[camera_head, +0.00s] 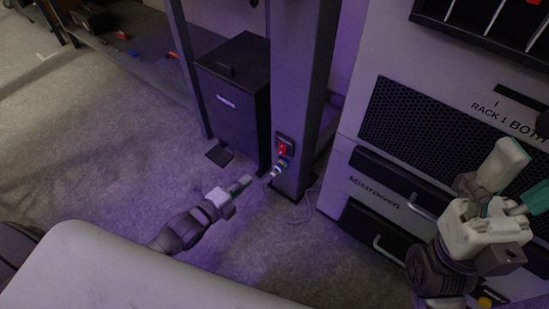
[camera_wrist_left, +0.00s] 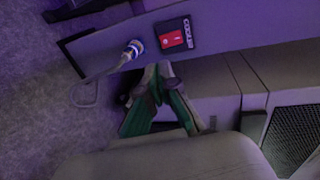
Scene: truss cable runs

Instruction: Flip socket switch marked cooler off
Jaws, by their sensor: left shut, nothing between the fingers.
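The socket switch is a red rocker on a black plate (camera_head: 284,146), fixed low on a dark post. In the left wrist view the red switch (camera_wrist_left: 173,39) shows beside lettering that appears to read COOLER, turned sideways. A blue and white plug (camera_head: 280,166) with a cable sits just below the plate; it also shows in the left wrist view (camera_wrist_left: 134,48). My left gripper (camera_head: 246,182) is shut and empty, lower left of the plug, apart from the switch. Its fingertips (camera_wrist_left: 158,68) show just below the plate in the left wrist view. My right gripper (camera_head: 520,172) is open and empty at the right.
The dark post (camera_head: 300,90) stands between a black bin (camera_head: 235,90) and a white rack cabinet with drawers (camera_head: 375,190). The cable (camera_head: 290,219) loops on the grey carpet. Free carpet (camera_head: 110,150) lies to the left.

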